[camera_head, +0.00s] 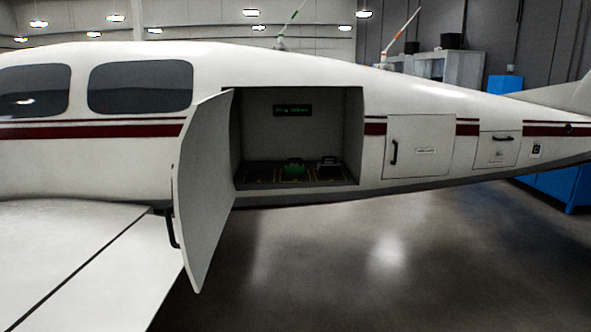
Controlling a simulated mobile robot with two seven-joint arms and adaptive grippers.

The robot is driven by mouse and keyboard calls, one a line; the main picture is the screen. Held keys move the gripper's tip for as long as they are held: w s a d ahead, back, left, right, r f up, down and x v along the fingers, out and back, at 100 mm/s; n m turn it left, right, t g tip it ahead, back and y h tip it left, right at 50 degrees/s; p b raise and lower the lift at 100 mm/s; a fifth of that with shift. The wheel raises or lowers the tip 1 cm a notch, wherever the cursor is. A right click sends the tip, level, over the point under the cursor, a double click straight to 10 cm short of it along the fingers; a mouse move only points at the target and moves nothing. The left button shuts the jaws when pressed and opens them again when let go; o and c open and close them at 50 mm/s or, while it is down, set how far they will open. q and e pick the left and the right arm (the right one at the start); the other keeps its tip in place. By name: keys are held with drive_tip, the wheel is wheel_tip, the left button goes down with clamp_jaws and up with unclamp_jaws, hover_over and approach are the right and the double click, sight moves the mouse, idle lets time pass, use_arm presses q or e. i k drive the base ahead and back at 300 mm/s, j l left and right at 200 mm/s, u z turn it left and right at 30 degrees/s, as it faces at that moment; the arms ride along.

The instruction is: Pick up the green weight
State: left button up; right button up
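The green weight (293,170) sits on the floor of an open compartment in the side of a white aircraft. It is a small green block with a dark handle on top. A dark weight with a light base (328,169) stands to its right, apart from it. Neither of my grippers shows in the head view.
The compartment door (205,190) is swung open on the left, with a black handle. The wing (85,260) fills the lower left. A closed hatch (418,146) lies right of the opening. The floor (390,260) below the fuselage is clear. Blue cabinets (560,185) stand at the far right.

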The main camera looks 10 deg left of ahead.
sight(291, 170)
drive_tip(key=i+j, duration=0.1)
drive_tip(key=i, duration=0.4)
drive_tip(key=i+j, duration=0.1)
drive_tip(key=i, duration=0.4)
drive_tip(key=i+j+z, duration=0.1)
drive_tip(key=i, duration=0.4)
